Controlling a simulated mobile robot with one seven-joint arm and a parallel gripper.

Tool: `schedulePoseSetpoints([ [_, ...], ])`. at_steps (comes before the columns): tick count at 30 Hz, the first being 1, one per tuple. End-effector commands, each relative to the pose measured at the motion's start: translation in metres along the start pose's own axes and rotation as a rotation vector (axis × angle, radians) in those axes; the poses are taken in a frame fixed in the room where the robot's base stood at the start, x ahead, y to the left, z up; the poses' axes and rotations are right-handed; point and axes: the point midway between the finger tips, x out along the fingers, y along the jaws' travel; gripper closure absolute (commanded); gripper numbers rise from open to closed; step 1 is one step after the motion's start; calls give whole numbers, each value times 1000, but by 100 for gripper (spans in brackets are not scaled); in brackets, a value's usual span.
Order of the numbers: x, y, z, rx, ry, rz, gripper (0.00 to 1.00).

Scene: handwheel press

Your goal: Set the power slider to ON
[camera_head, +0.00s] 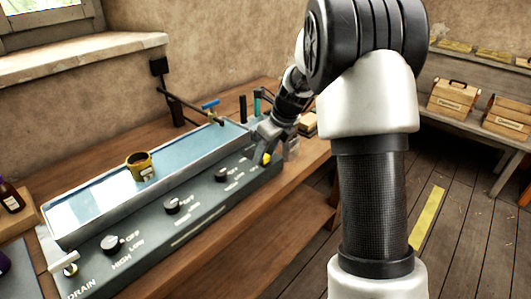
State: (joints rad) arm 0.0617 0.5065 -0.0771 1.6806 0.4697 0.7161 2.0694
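The long grey console (190,202) stands on the wooden bench, with a sloped front panel. At the panel's right end a small yellow piece (266,158) shows right at my gripper (262,149). It may be the power slider's handle, but its label and setting are hidden or too small to read. My gripper reaches down over this end of the panel. Its fingers are small and partly hidden, so I cannot tell whether they are open, shut or touching the yellow piece.
A white handle (64,262) sits near DRAIN. A yellow cup (140,166) stands in the console's shallow basin. Bottles (10,196) stand left. Wooden boxes (453,99) sit on a back shelf.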

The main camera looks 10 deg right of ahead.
Motion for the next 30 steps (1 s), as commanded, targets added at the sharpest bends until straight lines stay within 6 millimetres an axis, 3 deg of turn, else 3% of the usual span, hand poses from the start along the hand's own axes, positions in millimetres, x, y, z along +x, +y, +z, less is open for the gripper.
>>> schedulePoseSetpoints([
  [1, 0, 0, 0, 0, 0, 0, 73],
  [6, 0, 0, 0, 0, 0, 0, 100],
  [12, -1, 0, 3, -1, 0, 1, 100],
  [24, 18, 0, 54, -1, 1, 0, 100],
  [30, 22, 0, 56, 0, -3, -1, 100],
])
